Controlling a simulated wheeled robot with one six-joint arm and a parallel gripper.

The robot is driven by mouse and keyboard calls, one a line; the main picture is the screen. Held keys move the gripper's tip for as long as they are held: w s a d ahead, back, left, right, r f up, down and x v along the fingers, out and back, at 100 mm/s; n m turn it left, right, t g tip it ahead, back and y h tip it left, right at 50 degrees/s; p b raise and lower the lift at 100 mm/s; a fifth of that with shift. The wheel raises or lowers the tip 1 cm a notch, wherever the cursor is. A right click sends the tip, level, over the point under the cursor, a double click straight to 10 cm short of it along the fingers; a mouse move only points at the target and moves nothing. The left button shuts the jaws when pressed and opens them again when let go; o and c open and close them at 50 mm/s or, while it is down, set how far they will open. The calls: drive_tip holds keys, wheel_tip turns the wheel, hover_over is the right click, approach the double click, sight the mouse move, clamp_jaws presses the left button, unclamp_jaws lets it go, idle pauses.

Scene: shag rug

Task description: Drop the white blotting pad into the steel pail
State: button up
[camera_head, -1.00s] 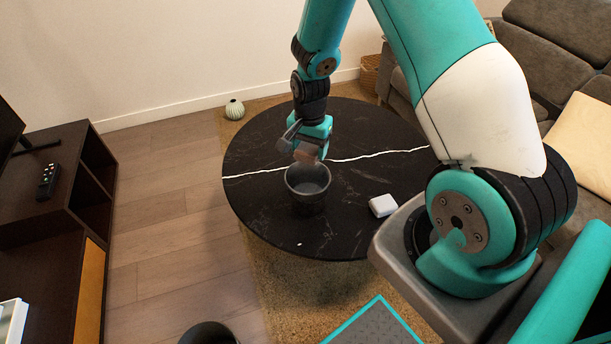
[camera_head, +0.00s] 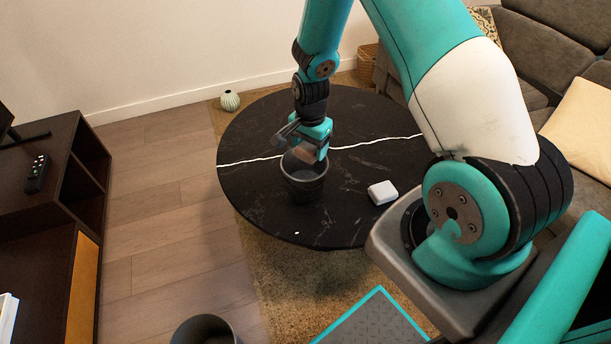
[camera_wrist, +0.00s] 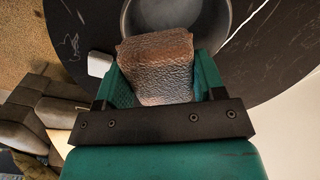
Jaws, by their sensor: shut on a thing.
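The white blotting pad (camera_head: 382,192) appears as a small white block with rounded corners, lying on the black round table to the right of the pail. It also shows in the wrist view (camera_wrist: 99,63), left of my gripper. The steel pail (camera_head: 303,187) is dark grey and stands on the table; its rim and inside show at the top of the wrist view (camera_wrist: 140,18). My gripper (camera_head: 309,154) is above the pail's back rim, shut on a brown, rough-textured block (camera_wrist: 157,68). The block's far end overlaps the pail's opening in the wrist view.
The black table (camera_head: 255,215) has free room around the pail. A dark bin (camera_head: 205,330) stands on the floor at the bottom edge. A ribbed pale vase (camera_head: 230,101) stands behind the table. A dark cabinet (camera_head: 60,190) is at left, a grey sofa (camera_head: 560,75) at right.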

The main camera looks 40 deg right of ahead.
drive_tip(key=o, duration=0.9)
wheel_tip(320, 180, up, 18)
drive_tip(key=shift+f+p, duration=0.15)
drive_tip(key=shift+p, duration=0.95)
drive_tip(key=s+a+r+n+y+p, duration=0.1)
drive_tip(key=s+a+r+n+p, duration=0.3)
drive_tip(key=a+r, duration=0.35)
drive_tip(key=s+a+r+n+y+p, duration=0.1)
drive_tip(key=s+a+r+n+p, duration=0.25)
drive_tip(key=a+r+n, duration=0.4)
drive_tip(key=s+a+r+n+p, duration=0.1)
drive_tip(key=s+a+r+n, duration=0.1)
drive_tip(key=s, duration=0.3)
drive_tip(key=s+a+r+n+y+p, duration=0.1)
drive_tip(key=s+a+r+n, duration=0.1)
drive_tip(key=s+r+n, duration=0.2)
drive_tip(key=s+a+r+n+y+p, duration=0.1)
drive_tip(key=s+a+r+n, duration=0.1)
drive_tip(key=s+r+n, duration=0.2)
drive_tip(key=shift+s+a+r, duration=0.15)
drive_tip(key=shift+s+a, duration=0.25)
drive_tip(key=shift+s, duration=0.4)
